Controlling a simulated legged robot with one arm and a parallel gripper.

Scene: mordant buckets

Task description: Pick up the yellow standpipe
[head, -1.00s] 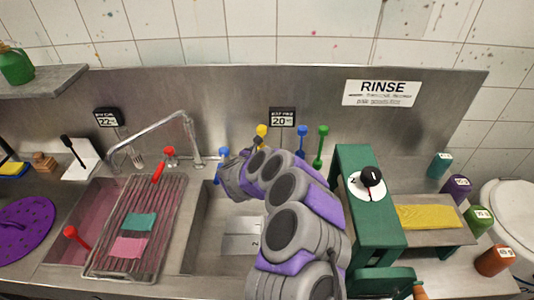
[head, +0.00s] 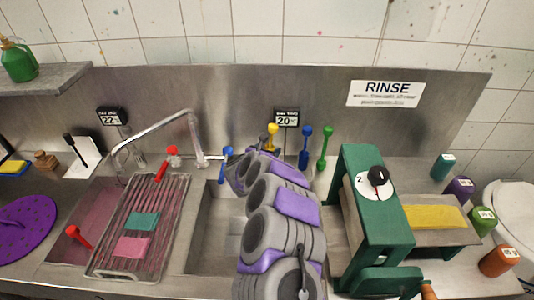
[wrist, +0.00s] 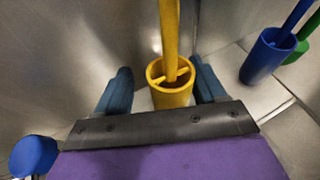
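The yellow standpipe (wrist: 170,40) stands upright in a yellow cup-shaped holder (wrist: 171,92) in the wrist view. In the head view only the top of the yellow standpipe (head: 271,131) shows, behind my arm. My gripper (wrist: 161,78) is open, with one blue-grey finger on each side of the yellow holder and pipe. Both fingers appear apart from the yellow parts; the right one is very close to the holder. In the head view my wrist hides the fingers and the lower pipe.
A blue standpipe (head: 305,145) in a blue holder (wrist: 266,58) and a green standpipe (head: 325,147) stand to the right. A green press (head: 372,210) stands right of my arm; the tap (head: 160,135) is left.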

